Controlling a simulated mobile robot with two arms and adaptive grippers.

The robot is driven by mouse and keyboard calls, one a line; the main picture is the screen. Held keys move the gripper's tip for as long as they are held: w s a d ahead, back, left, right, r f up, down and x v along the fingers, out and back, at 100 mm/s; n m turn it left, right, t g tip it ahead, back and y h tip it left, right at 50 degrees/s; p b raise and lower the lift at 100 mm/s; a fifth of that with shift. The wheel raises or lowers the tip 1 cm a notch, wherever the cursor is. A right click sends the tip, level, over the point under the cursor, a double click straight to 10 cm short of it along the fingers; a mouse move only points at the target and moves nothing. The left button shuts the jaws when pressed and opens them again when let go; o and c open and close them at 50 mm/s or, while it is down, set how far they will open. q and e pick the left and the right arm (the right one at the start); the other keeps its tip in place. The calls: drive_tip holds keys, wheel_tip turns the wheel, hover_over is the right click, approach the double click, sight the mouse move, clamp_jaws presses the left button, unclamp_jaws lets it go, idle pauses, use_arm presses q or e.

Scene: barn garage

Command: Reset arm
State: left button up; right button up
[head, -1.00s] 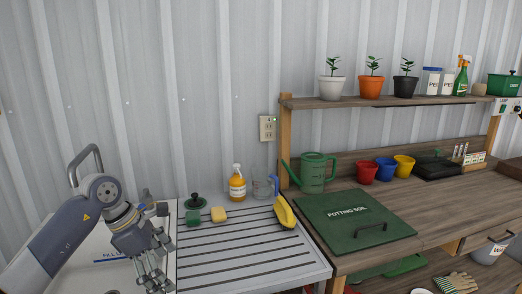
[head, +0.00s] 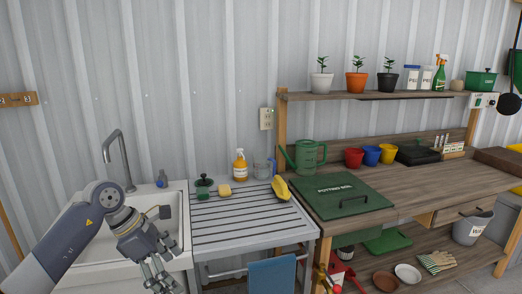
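My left gripper (head: 157,266) hangs in front of the white sink (head: 105,249), with its arm coming in from the lower left. Its fingers point down and look spread apart, with nothing seen between them. My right arm and gripper are not in the head view.
A slatted drainboard (head: 250,219) holds a yellow sponge (head: 225,190), a soap bottle (head: 240,166) and a yellow object (head: 281,188). A tap (head: 123,160) rises behind the sink.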

use_arm(q)
drive_tip(key=w+d+f+n+t+h, duration=0.3)
drive_tip(key=w+d+f+n+h, duration=0.1)
drive_tip(key=d+f+n+h, duration=0.7)
drive_tip(key=s+a+f+n+t+y, duration=0.2)
drive_tip(key=a+f+n+t+y, duration=0.1)
drive_tip(key=f+n, duration=0.55)
drive_tip(key=s+a+f+n+t+y, duration=0.2)
drive_tip(key=a+f+n+t+y, duration=0.15)
drive_tip(key=f+n, duration=0.5)
drive_tip(key=s+a+f+n+t+y, duration=0.2)
drive_tip(key=a+f+n+y, duration=0.3)
drive_tip(key=f, duration=0.6)
drive_tip(key=s+a+f+n+g+y, duration=0.2)
drive_tip(key=s+f+n+g, duration=0.3)
drive_tip(key=s+f, duration=0.8)
drive_tip(key=s+a+f+n+g+y, duration=0.1)
drive_tip(key=s+f+n+g+y, duration=0.15)
drive_tip(key=s+f+n, duration=0.95)
drive_tip(key=s+m+g, duration=0.1)
drive_tip(key=s+g, duration=0.3)
drive_tip(key=s, duration=1.7)
drive_tip(key=shift+s+d+f+m, duration=0.25)
drive_tip(key=shift+d+m, duration=0.1)
drive_tip(key=shift+m, duration=0.05)
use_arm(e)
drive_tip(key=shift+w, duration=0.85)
